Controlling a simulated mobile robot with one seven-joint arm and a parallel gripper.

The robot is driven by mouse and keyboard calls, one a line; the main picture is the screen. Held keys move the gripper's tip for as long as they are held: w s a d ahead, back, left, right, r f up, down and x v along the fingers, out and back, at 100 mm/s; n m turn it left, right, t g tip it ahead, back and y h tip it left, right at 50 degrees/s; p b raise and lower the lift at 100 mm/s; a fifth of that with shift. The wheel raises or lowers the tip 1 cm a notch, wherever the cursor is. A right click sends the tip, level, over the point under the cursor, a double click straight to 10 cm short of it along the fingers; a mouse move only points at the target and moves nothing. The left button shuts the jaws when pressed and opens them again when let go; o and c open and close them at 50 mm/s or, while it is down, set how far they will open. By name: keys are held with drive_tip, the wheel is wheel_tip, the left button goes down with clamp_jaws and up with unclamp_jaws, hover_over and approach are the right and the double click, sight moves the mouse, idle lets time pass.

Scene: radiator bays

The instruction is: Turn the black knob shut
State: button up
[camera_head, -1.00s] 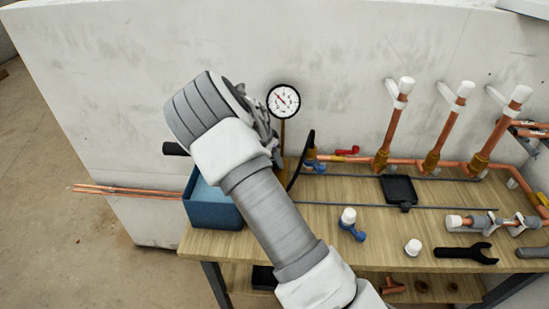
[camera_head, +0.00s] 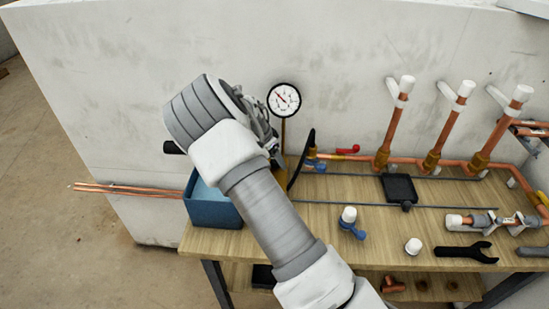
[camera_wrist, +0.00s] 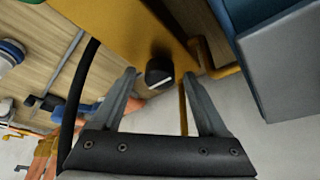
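The black knob (camera_wrist: 160,70), with a pale line across its face, sits on a yellow panel (camera_wrist: 122,22) in the wrist view. My gripper (camera_wrist: 161,77) is open. Its two grey fingers reach toward the knob, one tip on each side of it in the picture, with visible gaps on both sides. I cannot tell how far the tips are from the knob in depth. In the head view my wrist (camera_head: 225,115) hides the knob and most of the gripper.
A blue bin (camera_head: 212,212) stands close left of my arm. A round gauge (camera_head: 284,100) rises behind the gripper. A black curved hose (camera_wrist: 75,100) runs beside the fingers. Copper pipes (camera_head: 433,160) and loose fittings occupy the bench's right side.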

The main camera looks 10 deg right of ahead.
drive_tip(key=v, duration=1.7)
drive_tip(key=shift+r, duration=0.2)
drive_tip(key=shift+a, duration=0.1)
drive_tip(key=s+d+r+n+y, duration=0.25)
drive_tip(key=s+r, duration=0.25)
drive_tip(key=s, duration=0.4)
drive_tip(key=s+d+r+n+y, duration=0.25)
drive_tip(key=s+d+r, duration=0.2)
drive_tip(key=s, duration=0.35)
drive_tip(key=s+r+n+t+h, duration=0.1)
drive_tip(key=s+n, duration=0.6)
drive_tip(key=s, duration=1)
drive_tip(key=shift+a+r+t, duration=0.25)
drive_tip(key=shift+r+t, duration=0.25)
drive_tip(key=shift+t, duration=0.7)
